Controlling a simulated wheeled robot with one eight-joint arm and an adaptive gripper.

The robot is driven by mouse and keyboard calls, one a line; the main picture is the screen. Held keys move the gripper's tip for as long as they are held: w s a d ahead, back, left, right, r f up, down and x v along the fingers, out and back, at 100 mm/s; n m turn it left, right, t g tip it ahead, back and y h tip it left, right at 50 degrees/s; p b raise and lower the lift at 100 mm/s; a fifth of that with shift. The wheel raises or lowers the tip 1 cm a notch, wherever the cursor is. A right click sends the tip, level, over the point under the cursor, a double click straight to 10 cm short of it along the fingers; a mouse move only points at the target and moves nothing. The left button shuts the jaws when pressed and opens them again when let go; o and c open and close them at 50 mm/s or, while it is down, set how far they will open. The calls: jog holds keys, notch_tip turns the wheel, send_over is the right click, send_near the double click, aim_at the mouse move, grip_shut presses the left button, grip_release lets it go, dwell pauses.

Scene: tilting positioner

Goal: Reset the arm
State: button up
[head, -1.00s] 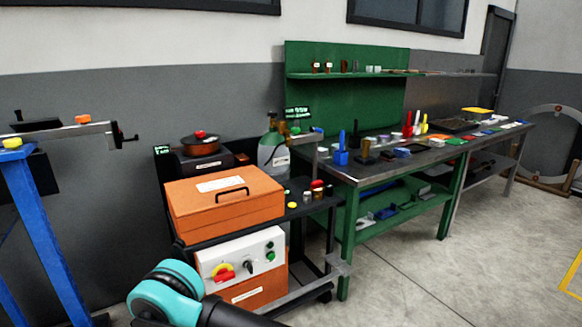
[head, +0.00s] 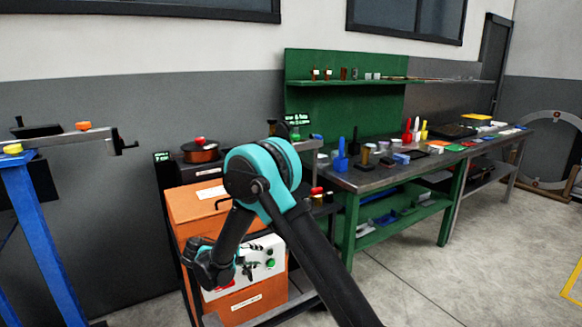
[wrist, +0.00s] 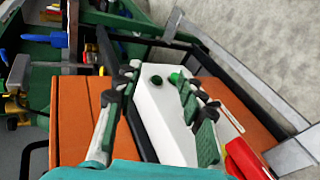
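My arm rises from the bottom of the head view to a teal joint and bends down to the left. My gripper (head: 245,270) is in front of the white control panel (head: 271,247) on the orange cabinet and hides part of it. In the wrist view my gripper (wrist: 156,75) shows two dark fingers with green pads, spread apart with nothing held between them. The white panel (wrist: 160,122) lies beyond them. A red part (wrist: 245,160) shows at lower right.
An orange case (head: 185,208) sits on the black cart above the panel. A green workbench (head: 350,215) with tools stands right. A blue stand (head: 45,235) is left.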

jog(key=s+d+r+m+g+y, duration=0.1)
jog(key=s+d+r, duration=0.1)
jog(key=d, duration=0.5)
jog(key=s+d+r+m+g+y, duration=0.1)
jog(key=s+d+r+g+y, duration=0.1)
jog(key=d, duration=0.6)
jog(key=s+d+r+m+g+y, duration=0.1)
jog(key=s+d+r, duration=0.15)
jog(key=d, duration=0.45)
jog(key=s+d+f+m+y, duration=0.1)
jog(key=s+d+m+y, duration=0.1)
jog(key=s, duration=0.7)
jog(key=s+d+f+m+y, duration=0.2)
jog(key=s+d+m+y, duration=0.1)
jog(key=s+d, duration=0.4)
jog(key=shift+s+d+m, duration=0.25)
jog(key=shift+s+m, duration=0.35)
jog(key=shift+s, duration=1.05)
